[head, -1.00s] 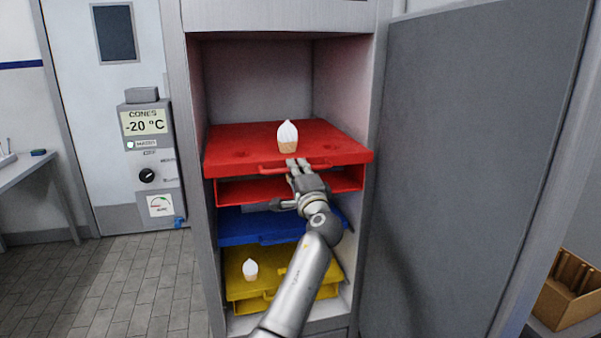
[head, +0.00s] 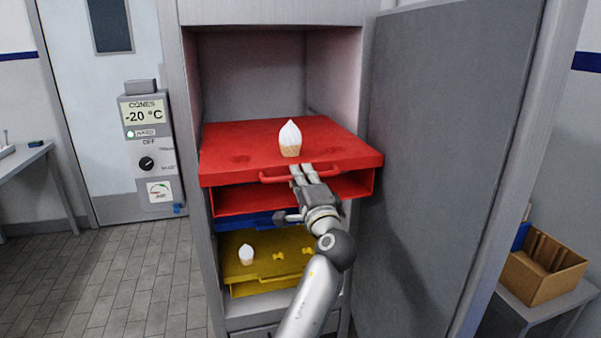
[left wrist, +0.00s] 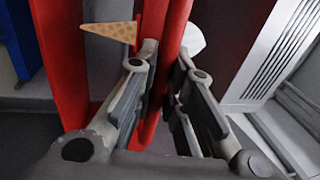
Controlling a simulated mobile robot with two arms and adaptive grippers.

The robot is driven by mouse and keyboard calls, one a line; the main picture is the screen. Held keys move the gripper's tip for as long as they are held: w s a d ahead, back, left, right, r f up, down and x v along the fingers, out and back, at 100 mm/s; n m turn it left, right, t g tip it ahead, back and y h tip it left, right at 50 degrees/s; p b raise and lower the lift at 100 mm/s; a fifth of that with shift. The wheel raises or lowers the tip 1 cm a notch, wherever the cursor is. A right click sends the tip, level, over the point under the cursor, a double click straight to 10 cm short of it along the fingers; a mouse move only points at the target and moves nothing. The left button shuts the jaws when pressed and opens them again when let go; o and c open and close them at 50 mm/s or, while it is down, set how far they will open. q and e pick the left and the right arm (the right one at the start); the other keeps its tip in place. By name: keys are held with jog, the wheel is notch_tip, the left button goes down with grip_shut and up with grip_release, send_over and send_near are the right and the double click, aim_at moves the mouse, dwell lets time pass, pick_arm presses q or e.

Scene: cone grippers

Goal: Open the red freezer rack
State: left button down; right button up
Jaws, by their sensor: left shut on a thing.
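The red freezer rack (head: 240,143) juts forward out of the open freezer cabinet, with its red handle bar (head: 350,164) along the front edge. An ice cream cone with a white top (head: 290,138) stands upright on the rack just behind the handle. My left gripper (head: 302,170) is shut on the handle near its middle. In the left wrist view the fingers (left wrist: 163,75) close around the red handle (left wrist: 180,25), and the cone's wafer (left wrist: 112,31) shows beyond them. My right gripper is not in view.
Below are a blue rack (head: 245,221) and a yellow rack (head: 268,262) with a small white-topped cone (head: 246,254) on it. The open grey freezer door (head: 440,150) stands close on the right. A brown box (head: 543,268) sits on a table at the far right.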

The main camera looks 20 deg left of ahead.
pick_arm(q)
jog(key=shift+f, duration=0.1)
jog(key=c, duration=1.5)
grip_release()
jog(key=shift+r, duration=0.2)
